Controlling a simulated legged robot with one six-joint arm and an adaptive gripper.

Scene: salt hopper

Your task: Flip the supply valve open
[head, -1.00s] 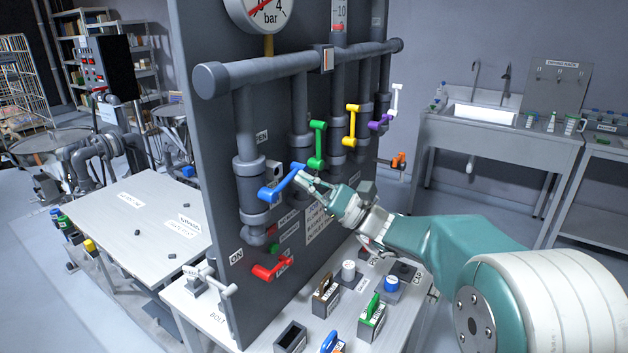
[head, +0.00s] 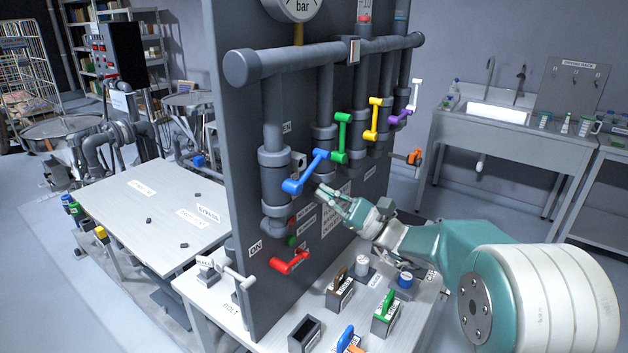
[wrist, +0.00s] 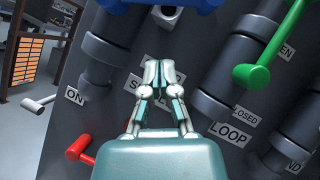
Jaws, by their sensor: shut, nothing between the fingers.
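A blue valve lever (head: 308,171) sits on the leftmost vertical pipe of the dark panel, tilted diagonally with its upper end to the right. Part of it shows at the top edge of the wrist view (wrist: 150,3). My gripper (head: 324,191) is shut and empty, just below and right of the blue lever, apart from it. In the wrist view my gripper (wrist: 160,66) points at the panel below the lever, its fingertips together. A label behind the fingers is partly hidden; I cannot read which lever is the supply valve.
Green (head: 342,137), yellow (head: 375,119) and purple (head: 400,117) levers stand on pipes to the right. A red lever (head: 289,262) is low on the panel. Several small blocks and handles stand on the bench (head: 262,307) below.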

